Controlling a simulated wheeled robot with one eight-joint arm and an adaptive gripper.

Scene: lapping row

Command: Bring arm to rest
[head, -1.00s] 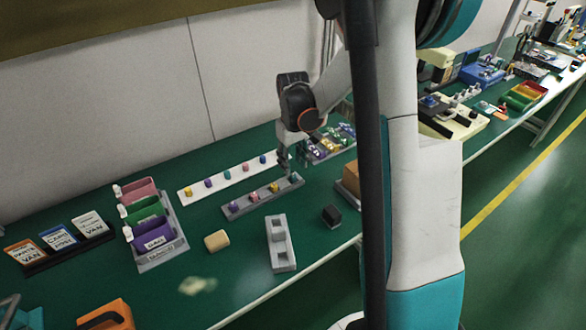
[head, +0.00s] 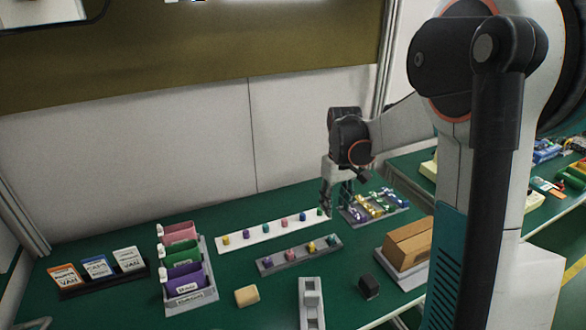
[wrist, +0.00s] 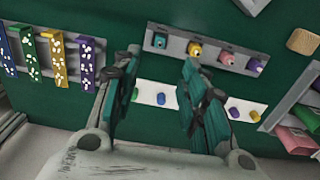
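My gripper (head: 338,192) hangs over the green bench near the right end of a white strip (head: 258,240) with several coloured pegs. In the wrist view my gripper (wrist: 160,75) is open, its two teal-padded fingers apart with nothing between them. The white strip (wrist: 212,104) shows below and behind the fingers. A grey strip (head: 272,266) with several pegs lies in front of the white one; it also shows beyond the fingertips in the wrist view (wrist: 177,49).
A tray of coloured pieces (head: 352,217) lies right of my gripper, with a brown box (head: 408,246) in front. Left are a file rack (head: 207,282) and cards in a black holder (head: 75,292). A tan block (head: 247,295), a dark block (head: 369,286) and a grey fixture (head: 311,312) lie in front.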

